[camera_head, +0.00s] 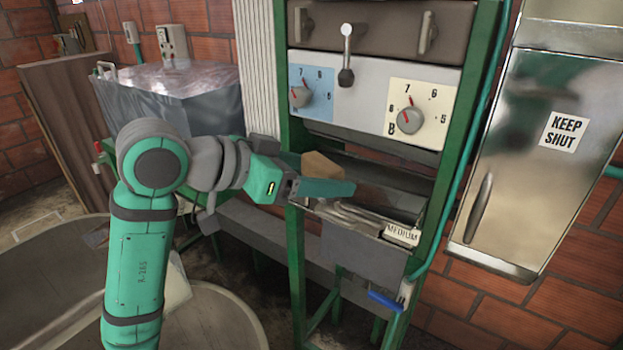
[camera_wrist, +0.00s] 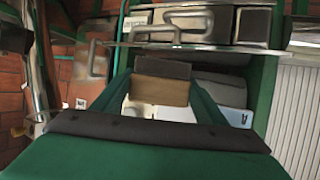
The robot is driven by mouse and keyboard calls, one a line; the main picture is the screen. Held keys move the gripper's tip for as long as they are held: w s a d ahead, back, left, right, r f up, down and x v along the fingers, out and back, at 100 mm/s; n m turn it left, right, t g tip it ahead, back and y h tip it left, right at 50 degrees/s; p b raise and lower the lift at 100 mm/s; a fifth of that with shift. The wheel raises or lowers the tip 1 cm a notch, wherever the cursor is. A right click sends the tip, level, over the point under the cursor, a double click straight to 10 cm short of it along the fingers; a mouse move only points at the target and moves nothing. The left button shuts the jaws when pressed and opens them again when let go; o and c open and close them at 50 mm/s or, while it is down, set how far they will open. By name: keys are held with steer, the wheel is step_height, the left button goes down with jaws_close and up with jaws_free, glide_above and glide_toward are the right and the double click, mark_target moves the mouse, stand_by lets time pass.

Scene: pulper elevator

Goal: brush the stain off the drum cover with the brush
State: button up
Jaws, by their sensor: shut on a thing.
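My gripper (camera_head: 337,187) reaches in from the left to the front of the green-framed machine. It is shut on the brush (camera_head: 320,165), a tan block showing just above the near finger. In the wrist view the brush (camera_wrist: 160,90) sits between both fingers, with a dark grey band along its far edge. A curved metal surface (camera_head: 405,206) lies just right of the fingertips and looks like the drum cover. A reddish-brown patch (camera_head: 374,197) on it may be the stain. My gripper hides part of this area, and I cannot tell whether the brush touches it.
Above is a panel with two dials (camera_head: 409,120) and a hanging lever (camera_head: 346,65). A tray labelled MEDIUM (camera_head: 402,235) is below right. A steel KEEP SHUT cabinet (camera_head: 540,150) hangs at right. A plastic-covered box (camera_head: 170,95) stands behind my arm.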

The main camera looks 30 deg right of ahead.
mark_target(396, 207)
steer(key=shift+w+d+f, duration=0.15)
steer(key=shift+w+d, duration=0.2)
steer(key=shift+d, duration=0.5)
steer(key=shift+w+d+f, duration=0.1)
steer(key=shift+w+d, duration=0.2)
steer(key=shift+d, duration=0.55)
steer(key=shift+w+d+f, duration=0.25)
steer(key=shift+w+d, duration=0.1)
steer(key=shift+d, duration=0.45)
steer(key=shift+w+d+f, duration=0.25)
steer(key=shift+w+d, duration=0.05)
steer(key=shift+d, duration=0.45)
steer(key=shift+w+d+f, duration=0.25)
steer(key=shift+w+d, duration=0.1)
steer(key=shift+d, duration=0.45)
steer(key=shift+f, duration=0.65)
steer(key=shift+s, duration=0.15)
